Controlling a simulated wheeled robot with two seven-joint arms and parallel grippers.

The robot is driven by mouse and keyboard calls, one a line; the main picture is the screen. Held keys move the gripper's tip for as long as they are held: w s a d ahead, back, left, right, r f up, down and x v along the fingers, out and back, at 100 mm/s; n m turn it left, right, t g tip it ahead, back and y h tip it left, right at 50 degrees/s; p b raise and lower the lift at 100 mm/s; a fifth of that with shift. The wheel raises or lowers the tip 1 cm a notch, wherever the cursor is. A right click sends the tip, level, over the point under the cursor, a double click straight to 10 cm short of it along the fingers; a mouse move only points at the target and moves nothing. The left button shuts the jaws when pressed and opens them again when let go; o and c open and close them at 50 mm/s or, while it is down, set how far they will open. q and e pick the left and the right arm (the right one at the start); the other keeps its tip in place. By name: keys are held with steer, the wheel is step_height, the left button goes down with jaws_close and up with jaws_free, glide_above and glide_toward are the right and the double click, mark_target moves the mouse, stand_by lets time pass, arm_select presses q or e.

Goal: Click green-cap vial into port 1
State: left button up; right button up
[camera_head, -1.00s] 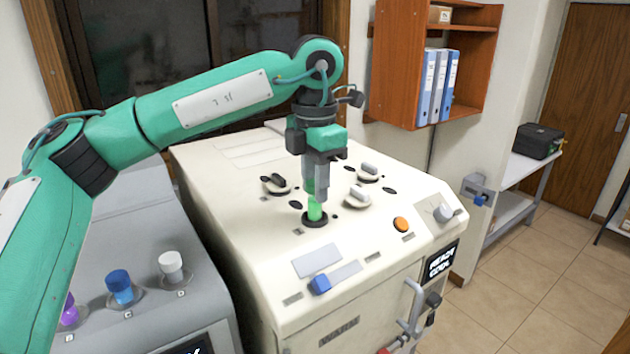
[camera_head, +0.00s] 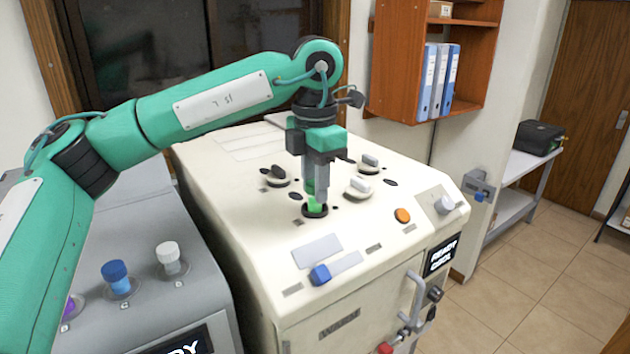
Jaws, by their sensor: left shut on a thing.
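The green-cap vial (camera_head: 313,203) stands upright in the dark ring of a port (camera_head: 315,213) on top of the cream machine (camera_head: 345,240). Only a small part of its green shows above the ring. My left gripper (camera_head: 315,196) points straight down over this port and is shut on the vial, its fingertips close to the ring. I cannot read the port's number. Other ports with grey levers (camera_head: 361,186) lie behind and to the right. My right gripper is not in view.
A grey machine at the left holds a blue-cap vial (camera_head: 117,276), a white-cap vial (camera_head: 169,256) and a purple one partly behind my arm. The cream machine's top has an orange button (camera_head: 402,215) and a blue knob (camera_head: 320,274). A wooden shelf (camera_head: 393,60) hangs behind.

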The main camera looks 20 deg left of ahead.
arm_select(q)
steer(key=shift+f+b, duration=0.45)
steer(key=shift+f, duration=0.05)
stand_by(0.6)
steer(key=o, duration=1)
steer(key=shift+r, duration=0.1)
steer(key=shift+r, duration=0.3)
step_height(320, 180, up, 5)
steer(key=shift+f+b, duration=0.1)
steer(key=shift+b, duration=0.9)
step_height(320, 180, up, 8)
steer(key=shift+r, duration=0.1)
